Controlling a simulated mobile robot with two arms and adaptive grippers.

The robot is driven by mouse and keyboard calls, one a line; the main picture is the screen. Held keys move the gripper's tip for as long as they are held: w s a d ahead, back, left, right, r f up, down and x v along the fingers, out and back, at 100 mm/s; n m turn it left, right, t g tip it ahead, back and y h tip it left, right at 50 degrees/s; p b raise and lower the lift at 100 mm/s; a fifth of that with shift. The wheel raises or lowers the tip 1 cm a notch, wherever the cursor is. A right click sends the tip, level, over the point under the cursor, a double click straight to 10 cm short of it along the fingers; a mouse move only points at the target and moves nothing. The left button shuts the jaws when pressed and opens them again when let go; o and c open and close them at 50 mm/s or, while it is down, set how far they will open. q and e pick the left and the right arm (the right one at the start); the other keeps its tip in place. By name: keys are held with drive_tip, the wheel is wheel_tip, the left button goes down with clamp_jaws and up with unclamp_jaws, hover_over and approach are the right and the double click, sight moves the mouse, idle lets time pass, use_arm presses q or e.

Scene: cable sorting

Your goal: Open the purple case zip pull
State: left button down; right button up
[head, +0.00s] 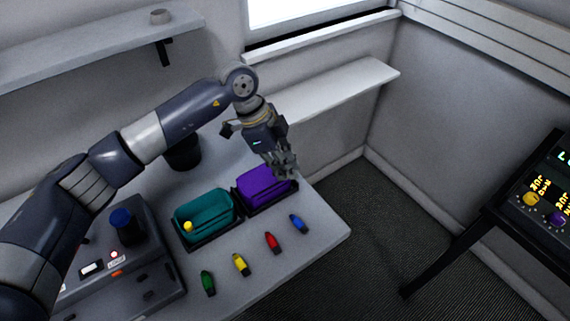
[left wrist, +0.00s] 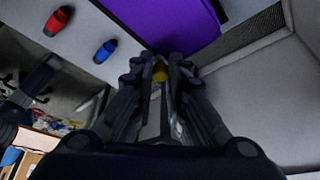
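The purple case (head: 262,186) sits in a dark tray at the back of the table, beside the teal case. Its purple side also shows at the top of the left wrist view (left wrist: 172,22). My left gripper (head: 285,168) is over the case's far right end, pointing down. In the left wrist view its fingers (left wrist: 162,76) are close together around a yellow zip pull (left wrist: 160,72) at the case's edge. They look shut on it, though the contact is partly hidden. In the head view the gripper hides this pull. My right gripper is not in view.
The teal case (head: 205,212) has a yellow pull (head: 188,227) at its left end. Green (head: 208,283), yellow (head: 241,264), red (head: 273,242) and blue (head: 298,223) connectors lie in front. A wall shelf (head: 335,92) is behind the gripper. The table's right front (head: 325,235) is clear.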

use_arm(q)
drive_tip(key=s+a, duration=0.1)
drive_tip(key=a, duration=0.1)
drive_tip(key=s+a+p, duration=0.1)
drive_tip(key=s+a, duration=0.1)
drive_tip(key=s+a+p, duration=0.1)
drive_tip(key=a, duration=0.1)
drive_tip(key=shift+s+a, duration=0.55)
drive_tip(key=c, duration=1.6)
unclamp_jaws()
